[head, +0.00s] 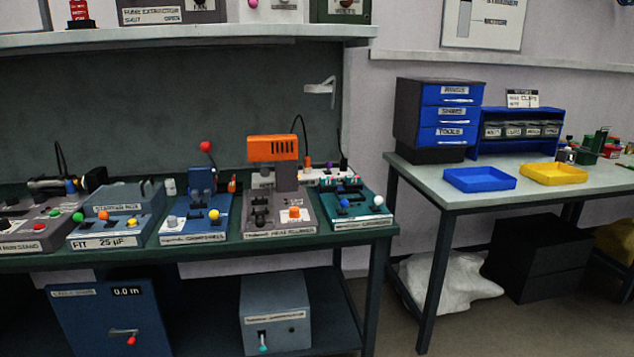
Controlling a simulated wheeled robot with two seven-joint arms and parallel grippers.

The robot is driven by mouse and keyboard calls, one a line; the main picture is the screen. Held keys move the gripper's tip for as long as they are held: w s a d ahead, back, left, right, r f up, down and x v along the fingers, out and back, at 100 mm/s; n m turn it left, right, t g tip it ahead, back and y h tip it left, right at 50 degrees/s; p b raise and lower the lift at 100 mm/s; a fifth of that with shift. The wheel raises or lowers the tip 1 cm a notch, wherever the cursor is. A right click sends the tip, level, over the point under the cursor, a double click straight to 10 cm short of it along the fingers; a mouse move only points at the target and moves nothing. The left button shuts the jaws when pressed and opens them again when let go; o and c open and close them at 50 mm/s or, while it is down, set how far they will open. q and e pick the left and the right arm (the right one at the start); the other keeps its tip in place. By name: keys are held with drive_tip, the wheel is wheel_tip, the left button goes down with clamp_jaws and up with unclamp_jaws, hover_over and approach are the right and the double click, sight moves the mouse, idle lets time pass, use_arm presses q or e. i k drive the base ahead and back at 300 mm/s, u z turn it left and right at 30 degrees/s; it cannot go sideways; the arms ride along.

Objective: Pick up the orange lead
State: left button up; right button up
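A small orange plug-like piece (307,161) stands at the back of the dark green bench, just right of the orange-topped machine (273,149). A thin black cable (302,128) arches down to it. It appears to be at a pale strip (325,177) behind the machines; whether it is seated in the strip is too small to tell. Another small orange piece (232,184) is beside the blue machine (201,181); its kind is unclear. Neither of my grippers is in view.
Several machines with coloured knobs crowd the bench, including a teal one (358,205) at its right end. A gap separates the bench from a grey table (420,180) with blue drawers (450,115), a blue tray (480,186) and a yellow tray (553,182). A shelf (180,38) overhangs the bench.

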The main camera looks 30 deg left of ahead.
sight(232, 185)
drive_tip(key=z, duration=0.65)
drive_tip(key=i, duration=3)
drive_tip(key=u, duration=3.4)
